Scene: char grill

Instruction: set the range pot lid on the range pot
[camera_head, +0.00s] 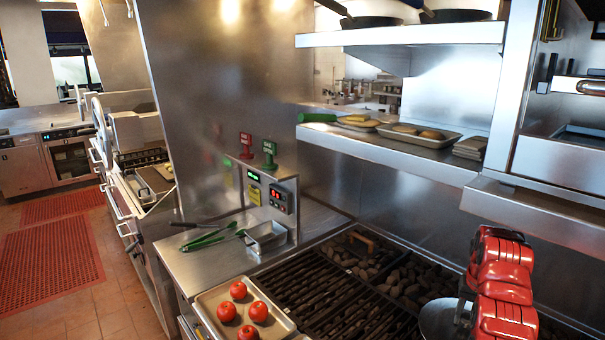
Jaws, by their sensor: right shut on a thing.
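My right arm comes in at the lower right, red. Its gripper (463,309) is low in the picture and shut on a round silver piece that looks like the range pot lid (437,319). The lid is over the right part of the grill, cut off by the bottom edge. The gripper and arm hide its right side. I cannot make out the range pot in this view. My left gripper is not in view.
The black grill grate (335,297) and a bed of dark coals (400,282) lie left of the gripper. A tray (208,309) of several tomatoes stands at the front left. A steel shelf (400,153) with trays of food overhangs the back.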

